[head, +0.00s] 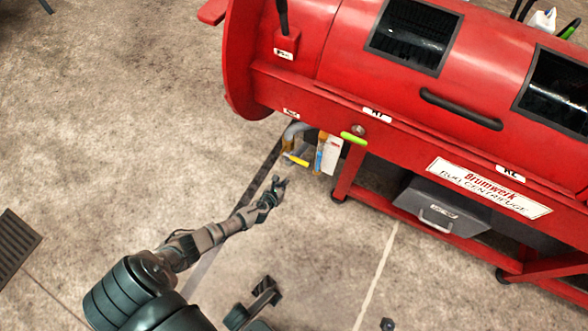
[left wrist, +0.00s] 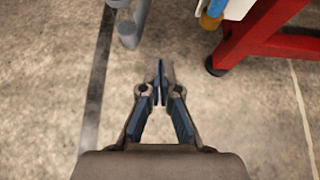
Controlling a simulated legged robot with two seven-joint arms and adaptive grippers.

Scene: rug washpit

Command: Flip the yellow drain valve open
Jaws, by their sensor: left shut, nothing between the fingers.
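The yellow drain valve handle (head: 296,160) shows in the head view below the left end of the red rug centrifuge (head: 330,60). It sits by a grey drain pipe (head: 295,131). In the left wrist view the pipe's lower end (left wrist: 128,32) shows at the top, and the yellow handle cannot be made out there. My left gripper (head: 279,184) is below and a little left of the valve in the head view, apart from it. Its fingers (left wrist: 160,75) are together with nothing between them.
A white tag (head: 332,155) and a blue-and-orange item (head: 320,152) hang beside the valve. A red leg (head: 347,172) stands to their right. A grey box (head: 440,207) sits under the machine. A floor grate (head: 15,245) lies at left. The floor around my gripper is clear.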

